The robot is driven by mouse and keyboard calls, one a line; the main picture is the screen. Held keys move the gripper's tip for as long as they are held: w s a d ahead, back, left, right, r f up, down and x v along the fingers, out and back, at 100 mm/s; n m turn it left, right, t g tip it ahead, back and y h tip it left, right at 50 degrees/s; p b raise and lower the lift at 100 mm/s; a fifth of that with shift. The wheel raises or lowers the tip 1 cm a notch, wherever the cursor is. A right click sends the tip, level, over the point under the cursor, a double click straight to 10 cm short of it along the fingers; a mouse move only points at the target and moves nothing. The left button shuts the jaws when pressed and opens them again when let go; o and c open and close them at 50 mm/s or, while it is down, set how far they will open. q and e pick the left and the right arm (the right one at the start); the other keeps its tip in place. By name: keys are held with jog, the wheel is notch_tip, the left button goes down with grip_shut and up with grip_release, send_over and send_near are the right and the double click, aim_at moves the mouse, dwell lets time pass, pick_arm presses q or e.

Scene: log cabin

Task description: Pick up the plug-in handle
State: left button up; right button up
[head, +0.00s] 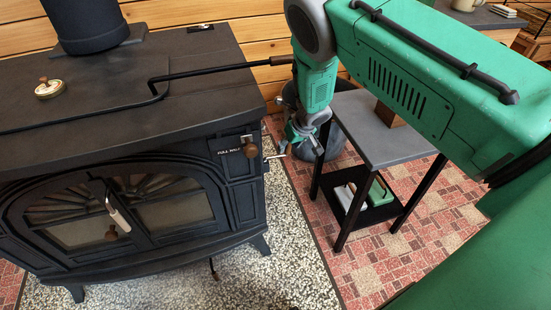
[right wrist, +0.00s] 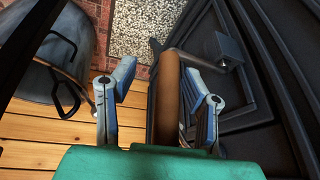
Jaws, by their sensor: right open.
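A brown wooden handle (right wrist: 167,95) on a bent metal rod shows between my right gripper's fingers in the right wrist view; it looks like the plug-in handle. The rod runs to a dark block (right wrist: 228,48) by the stove. My right gripper (right wrist: 158,74) is open, with a finger on each side of the handle and gaps showing. In the head view my right gripper (head: 300,143) hangs beside the right side of the black stove (head: 120,110). My left gripper is not in view.
A small grey-topped table (head: 385,130) stands right of the stove, with a green item on its lower shelf. A dark bucket (right wrist: 62,55) stands close by. A black rod (head: 215,70) sticks out over the stove top.

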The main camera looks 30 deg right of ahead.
jog(key=c, duration=0.7)
jog(key=shift+a+r, duration=0.1)
jog(key=shift+a, duration=0.1)
grip_shut()
jog(key=shift+a+r, duration=0.25)
jog(key=shift+a, duration=0.05)
